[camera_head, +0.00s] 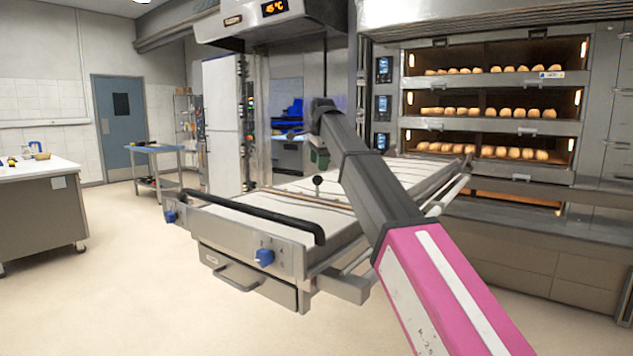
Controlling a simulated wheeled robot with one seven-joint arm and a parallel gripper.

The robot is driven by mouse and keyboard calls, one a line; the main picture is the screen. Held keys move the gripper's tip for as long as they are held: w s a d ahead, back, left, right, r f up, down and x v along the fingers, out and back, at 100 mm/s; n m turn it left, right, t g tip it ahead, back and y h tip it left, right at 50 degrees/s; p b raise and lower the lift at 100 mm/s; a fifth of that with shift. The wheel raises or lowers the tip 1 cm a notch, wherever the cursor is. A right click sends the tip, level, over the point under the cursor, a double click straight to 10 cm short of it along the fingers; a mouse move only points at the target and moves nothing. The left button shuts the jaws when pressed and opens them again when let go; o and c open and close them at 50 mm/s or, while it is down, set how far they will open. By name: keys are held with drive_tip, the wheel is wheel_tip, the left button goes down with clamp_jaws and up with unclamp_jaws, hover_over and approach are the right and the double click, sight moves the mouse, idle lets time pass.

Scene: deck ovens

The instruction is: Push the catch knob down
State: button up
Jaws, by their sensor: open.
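A small black ball knob (318,180) on a thin stem stands up from the pale top of the loader (262,203), just left of my arm. It looks like the catch knob; it appears upright, and I cannot tell how far down it sits. Two blue knobs, one at the front right (264,257) and one at the front left (170,216), are on the loader's metal front panel. My arm reaches from the lower right up across the loader to a dark joint above and beyond the black knob.
A long black handle bar (253,216) runs along the loader's near edge. Deck ovens (490,135) with rows of bread stand behind at right. A worktable (40,215) is at far left, a small side table (158,165) near the blue door (121,125). Floor at left is clear.

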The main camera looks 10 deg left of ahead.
sight(317, 186)
drive_tip(key=f, duration=0.5)
drive_tip(key=w+f, duration=0.1)
drive_tip(key=f, duration=0.1)
drive_tip(key=shift+a+f, duration=0.2)
drive_tip(key=shift+a, duration=0.2)
clamp_jaws()
drive_tip(key=shift+f, duration=0.95)
unclamp_jaws()
